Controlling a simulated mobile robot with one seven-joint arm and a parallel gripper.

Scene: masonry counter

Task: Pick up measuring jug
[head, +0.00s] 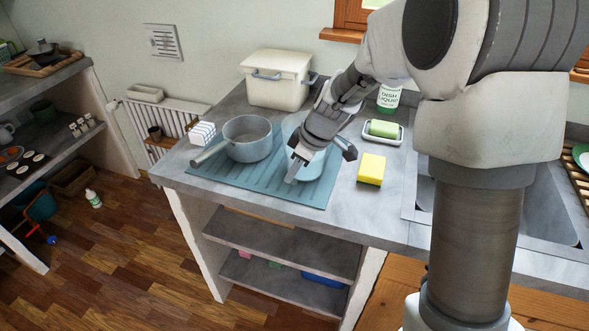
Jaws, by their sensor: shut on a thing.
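The measuring jug (311,167) is a pale blue, see-through vessel standing at the right part of the blue drying mat (256,183) on the counter, in the head view. My gripper (320,160) reaches over it from the upper right, with one finger in front and the other on the right side. It is shut on the jug. My gripper and wrist hide much of the jug, including its handle. I cannot tell whether its base touches the mat.
A grey saucepan (248,139) stands close on the left, with a white rack (203,133) beyond it. A cream bin (278,79) is behind. A yellow sponge (371,169), a soap dish (382,134) and a dish liquid bottle (389,98) are on the right, near the sink.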

